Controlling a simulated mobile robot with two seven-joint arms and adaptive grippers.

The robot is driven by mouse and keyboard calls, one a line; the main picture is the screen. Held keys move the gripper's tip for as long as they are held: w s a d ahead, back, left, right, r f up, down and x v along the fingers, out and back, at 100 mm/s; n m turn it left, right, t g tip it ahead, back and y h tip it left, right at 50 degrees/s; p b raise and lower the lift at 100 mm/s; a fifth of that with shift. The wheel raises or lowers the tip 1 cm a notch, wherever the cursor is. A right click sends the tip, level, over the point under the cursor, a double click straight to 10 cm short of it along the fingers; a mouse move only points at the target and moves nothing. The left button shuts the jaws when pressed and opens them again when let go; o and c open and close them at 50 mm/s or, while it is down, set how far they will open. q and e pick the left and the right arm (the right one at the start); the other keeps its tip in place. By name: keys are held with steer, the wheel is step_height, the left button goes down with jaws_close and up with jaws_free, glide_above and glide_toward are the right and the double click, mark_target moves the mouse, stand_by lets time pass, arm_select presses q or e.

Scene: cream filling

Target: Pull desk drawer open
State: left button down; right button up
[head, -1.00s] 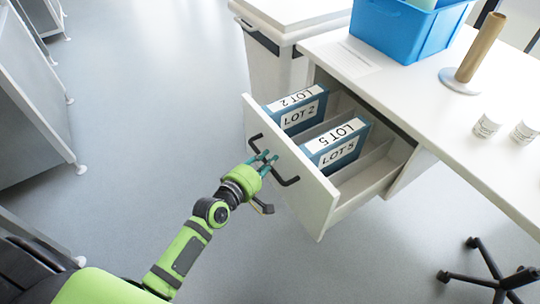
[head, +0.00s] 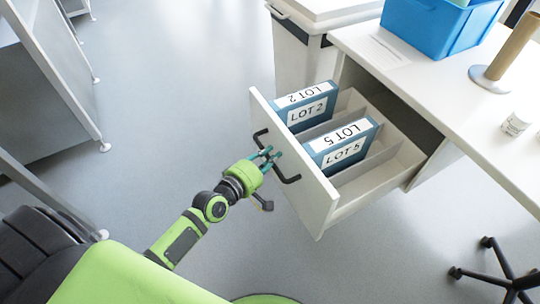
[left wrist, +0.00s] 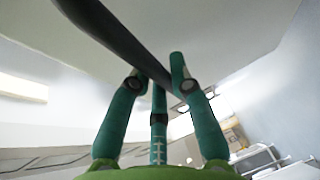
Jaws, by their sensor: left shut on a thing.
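The white desk drawer (head: 308,194) stands far out from under the desk. It holds two blue boxes, one labelled LOT 2 (head: 305,108) and one labelled LOT 5 (head: 342,147), in separate compartments. A black bar handle (head: 288,178) runs across its front. My left gripper (head: 268,155) is at the handle's middle, its teal fingers shut on the bar. In the left wrist view the fingers (left wrist: 158,85) close around the dark handle bar (left wrist: 120,38). My right gripper is not in view.
The white desk (head: 425,80) carries a blue bin (head: 430,28), a brown tube on a round base (head: 510,45) and a small white jar (head: 516,123). A white cabinet (head: 303,60) stands behind the drawer. A chair base (head: 500,270) is at lower right.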

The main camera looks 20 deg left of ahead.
arm_select(q)
steer(key=c, duration=1.1)
jaws_free()
steer(key=v, duration=1.2)
steer(key=shift+f, duration=0.1)
